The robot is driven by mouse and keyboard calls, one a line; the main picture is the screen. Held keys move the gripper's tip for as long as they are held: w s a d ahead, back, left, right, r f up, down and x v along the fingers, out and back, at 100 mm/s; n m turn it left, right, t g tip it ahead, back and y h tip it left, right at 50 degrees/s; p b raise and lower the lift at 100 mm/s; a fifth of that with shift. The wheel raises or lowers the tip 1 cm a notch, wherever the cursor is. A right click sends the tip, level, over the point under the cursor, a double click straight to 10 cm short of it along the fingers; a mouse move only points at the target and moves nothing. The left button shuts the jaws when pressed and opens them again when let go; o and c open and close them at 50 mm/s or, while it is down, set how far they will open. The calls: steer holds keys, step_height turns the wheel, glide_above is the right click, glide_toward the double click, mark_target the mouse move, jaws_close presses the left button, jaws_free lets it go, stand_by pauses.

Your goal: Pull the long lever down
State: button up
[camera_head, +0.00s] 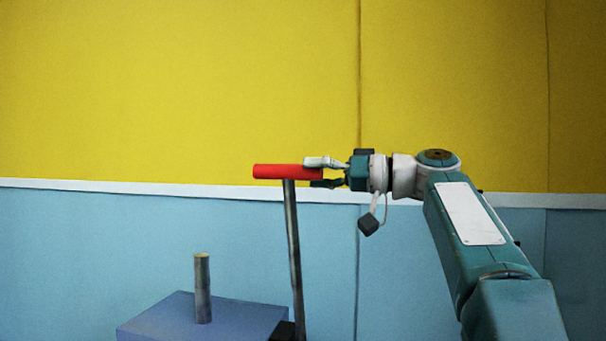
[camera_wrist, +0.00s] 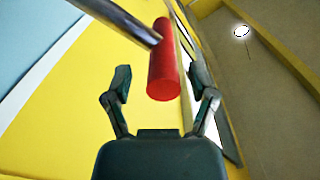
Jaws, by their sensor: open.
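The long lever is a dark metal rod (camera_head: 293,240) standing nearly upright, with a red crossbar handle (camera_head: 275,171) on top. In the wrist view the red handle (camera_wrist: 164,65) lies ahead, and the rod (camera_wrist: 118,20) joins it from the upper left. My gripper (camera_head: 323,173) is at the handle's right end, its fingers apart above and below that end. In the wrist view my gripper (camera_wrist: 163,90) is open, with the handle's near end between the fingertips. I cannot tell whether either finger touches the handle. The rod's lower end runs out of the head view.
A blue box (camera_head: 150,318) with a short upright metal post (camera_head: 202,290) stands left of the lever. A dark block (camera_head: 284,331) is at the rod's base. A yellow and blue wall (camera_head: 180,90) is behind. Space left of the handle looks clear.

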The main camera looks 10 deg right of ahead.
steer(key=shift+w, duration=0.25)
steer(key=shift+a, duration=1.2)
steer(key=c, duration=0.9)
steer(key=shift+d, duration=0.2)
jaws_close()
steer(key=shift+d, duration=0.2)
steer(key=shift+f, duration=0.1)
